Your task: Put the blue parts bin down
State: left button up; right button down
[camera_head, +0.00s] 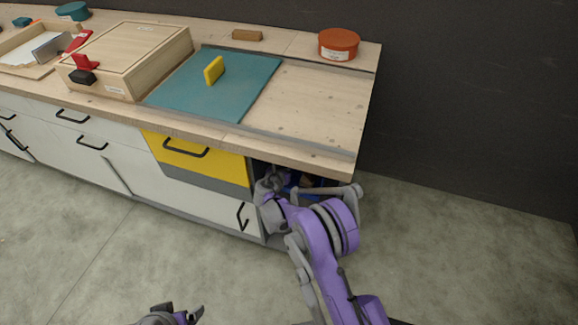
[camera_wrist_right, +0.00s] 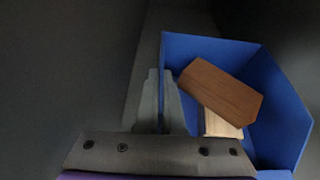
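The blue parts bin (camera_wrist_right: 285,100) is in the right wrist view, holding a brown block (camera_wrist_right: 222,92) and a paler wooden piece (camera_wrist_right: 220,125). In the head view only a little of its blue shows inside the dark bay at the bench's right end, behind my right arm. My right gripper (camera_wrist_right: 162,100) has its fingers close together at the bin's left wall and looks shut on that wall. The head view hides these fingertips. My left gripper (camera_head: 180,311) is at the bottom edge of the head view, fingers apart and empty.
The bay's dark side wall (camera_wrist_right: 70,70) is left of my right gripper. A yellow drawer (camera_head: 205,158) is left of the bay. The floor in front is clear.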

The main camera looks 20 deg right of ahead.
jog(key=shift+w+d, duration=0.45)
jog(key=shift+w, duration=0.1)
jog(key=shift+w+d+f, duration=0.15)
jog(key=shift+w, duration=0.05)
jog(key=shift+f+b, duration=0.45)
jog(key=shift+f, duration=1.1)
jog(key=shift+f, duration=0.2)
jog(key=c, duration=1)
grip_release()
jog(key=shift+c, duration=0.2)
jog(key=shift+r, duration=0.1)
